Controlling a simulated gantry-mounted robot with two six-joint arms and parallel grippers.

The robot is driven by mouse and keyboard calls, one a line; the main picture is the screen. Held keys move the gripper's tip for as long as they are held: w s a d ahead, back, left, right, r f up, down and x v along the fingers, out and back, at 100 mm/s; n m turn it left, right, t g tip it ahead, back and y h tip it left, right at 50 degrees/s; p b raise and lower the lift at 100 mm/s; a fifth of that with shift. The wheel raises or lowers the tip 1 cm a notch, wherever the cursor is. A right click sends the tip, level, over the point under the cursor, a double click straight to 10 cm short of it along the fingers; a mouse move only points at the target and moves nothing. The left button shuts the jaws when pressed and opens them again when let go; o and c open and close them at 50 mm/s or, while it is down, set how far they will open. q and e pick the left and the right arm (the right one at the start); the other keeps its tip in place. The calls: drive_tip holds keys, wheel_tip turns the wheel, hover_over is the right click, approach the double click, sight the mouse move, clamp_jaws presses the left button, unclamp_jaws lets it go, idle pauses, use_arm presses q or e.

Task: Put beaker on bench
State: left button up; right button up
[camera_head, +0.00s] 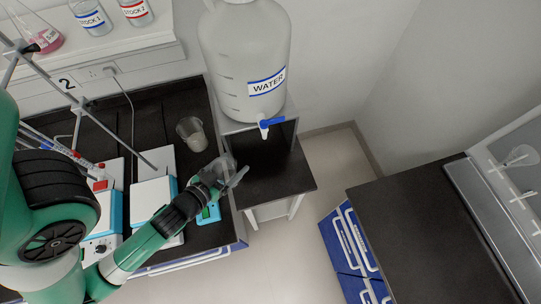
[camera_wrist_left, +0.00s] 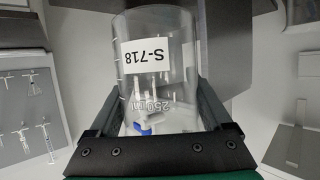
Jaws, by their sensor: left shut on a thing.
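In the left wrist view a clear glass beaker (camera_wrist_left: 155,85) with an S-718 label and a 250 ml mark stands between the two dark fingers. My left gripper (camera_wrist_left: 160,108) is shut on it. In the head view this gripper (camera_head: 229,174) is in front of the water container's stand, at the right edge of the black bench (camera_head: 203,105). The held beaker is faint and hard to make out there. Another beaker (camera_head: 192,134), with pale contents, stands on the bench to the gripper's upper left. My right gripper is not in view.
A large WATER container (camera_head: 245,55) with a blue tap (camera_head: 270,123) stands on a white stand with a low black shelf (camera_head: 280,175). White-and-blue devices (camera_head: 152,205) are left of my gripper. A dark counter (camera_head: 415,235) at right is mostly bare.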

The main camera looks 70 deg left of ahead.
use_arm(q)
drive_tip(key=w+a+f+b, duration=0.1)
drive_tip(key=w+f, duration=0.2)
drive_tip(key=w, duration=0.1)
drive_tip(key=w+a+f+b, duration=0.1)
drive_tip(key=w+f, duration=0.2)
drive_tip(key=w, duration=0.2)
drive_tip(key=w+a+f+b, duration=0.1)
drive_tip(key=w+f, duration=0.2)
drive_tip(key=w, duration=0.1)
drive_tip(key=shift+w+f+b, duration=0.1)
drive_tip(key=shift+w+b, duration=0.1)
drive_tip(key=shift+b, duration=0.1)
drive_tip(key=f, duration=0.1)
drive_tip(key=f+b, duration=0.2)
drive_tip(key=shift+w+f, duration=0.25)
drive_tip(key=shift+f, duration=0.1)
